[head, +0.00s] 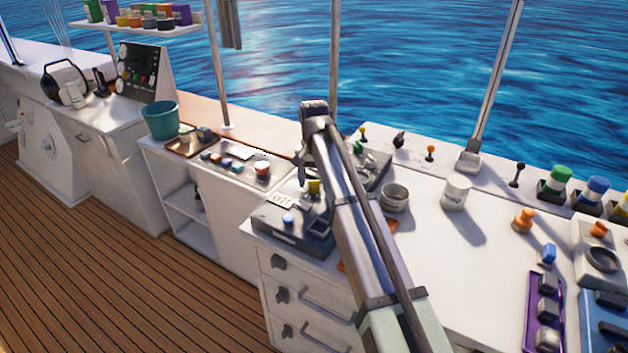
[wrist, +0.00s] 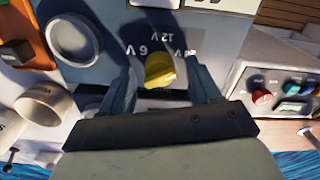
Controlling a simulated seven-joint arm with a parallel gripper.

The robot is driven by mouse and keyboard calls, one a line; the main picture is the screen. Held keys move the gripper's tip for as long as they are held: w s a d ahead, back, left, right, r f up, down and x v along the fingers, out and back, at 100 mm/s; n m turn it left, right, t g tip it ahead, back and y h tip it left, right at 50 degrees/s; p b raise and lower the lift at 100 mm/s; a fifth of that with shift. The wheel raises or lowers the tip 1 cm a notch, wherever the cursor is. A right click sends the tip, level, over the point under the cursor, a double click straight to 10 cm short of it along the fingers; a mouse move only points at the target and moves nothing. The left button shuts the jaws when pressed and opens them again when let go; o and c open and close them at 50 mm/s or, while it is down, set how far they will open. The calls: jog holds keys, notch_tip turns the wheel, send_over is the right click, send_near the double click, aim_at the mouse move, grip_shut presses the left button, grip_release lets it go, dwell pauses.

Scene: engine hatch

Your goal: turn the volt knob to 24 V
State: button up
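The volt knob is yellow (wrist: 160,71) and sits on a grey panel (wrist: 205,35) in the wrist view. Markings for 6 V and 12 V can be made out beside it; a 24 V marking cannot be made out clearly. Which mark the knob points to is unclear. My gripper (wrist: 163,78) is open, with one finger on each side of the knob and visible gaps between. In the head view the yellow knob (head: 314,187) shows small beside my arm, which hides part of the panel. My fingers are mostly hidden there.
A grey round part (wrist: 73,38) stands on the panel near the left finger. A metal ring-shaped cup (wrist: 42,103) is at left, and a box with red and teal knobs (wrist: 278,90) at right. White counter (head: 445,265) lies right of my arm.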

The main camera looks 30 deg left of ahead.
aim_at(314, 181)
notch_tip(314, 181, up, 14)
dwell(0.8)
jog(key=shift+f, duration=0.1)
dwell(0.3)
